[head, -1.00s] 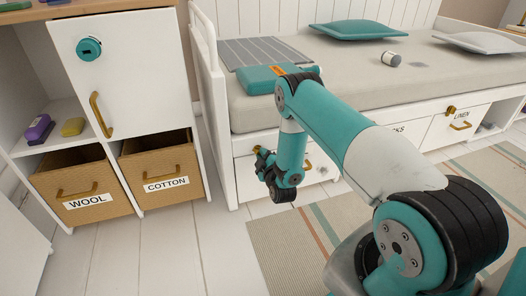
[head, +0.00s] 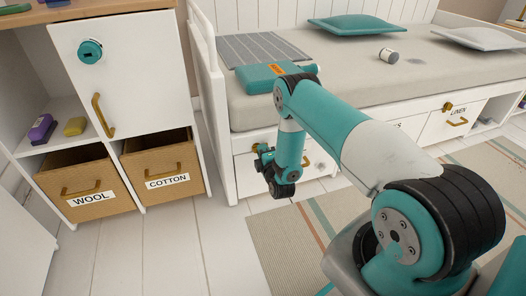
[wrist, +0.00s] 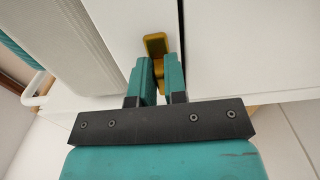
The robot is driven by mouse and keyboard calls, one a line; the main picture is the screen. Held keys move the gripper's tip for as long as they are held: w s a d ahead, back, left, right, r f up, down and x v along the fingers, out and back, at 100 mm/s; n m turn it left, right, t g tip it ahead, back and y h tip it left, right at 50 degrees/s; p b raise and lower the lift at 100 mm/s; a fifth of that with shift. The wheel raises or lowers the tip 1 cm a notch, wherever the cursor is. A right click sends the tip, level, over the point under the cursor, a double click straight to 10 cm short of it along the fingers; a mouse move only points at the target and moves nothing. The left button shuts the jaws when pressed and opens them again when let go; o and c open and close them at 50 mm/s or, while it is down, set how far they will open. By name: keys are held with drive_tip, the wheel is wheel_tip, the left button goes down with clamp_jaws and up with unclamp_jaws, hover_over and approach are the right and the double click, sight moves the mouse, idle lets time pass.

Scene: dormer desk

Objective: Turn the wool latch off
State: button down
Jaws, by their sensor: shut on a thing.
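In the wrist view a brass latch (wrist: 156,45) sits at the edge of a white panel. My gripper (wrist: 160,72) is shut on the latch, one teal finger on each side. In the head view my gripper (head: 262,152) is at the left white drawer front (head: 246,172) under the bed, and my wrist hides most of the latch. No label shows on this drawer front; my arm covers part of it.
A drawer with a LINEN label (head: 459,108) and its own brass latch (head: 446,107) is farther right under the bed. The bed's edge (head: 245,118) overhangs my wrist. A COTTON basket (head: 160,165) stands left. The pale floor (head: 185,245) between baskets and rug is clear.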

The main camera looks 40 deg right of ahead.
idle(0.3)
drive_tip(key=c, duration=1.2)
unclamp_jaws()
drive_tip(key=shift+o, duration=0.2)
drive_tip(key=p+v, duration=1.7)
drive_tip(key=shift+r, duration=0.15)
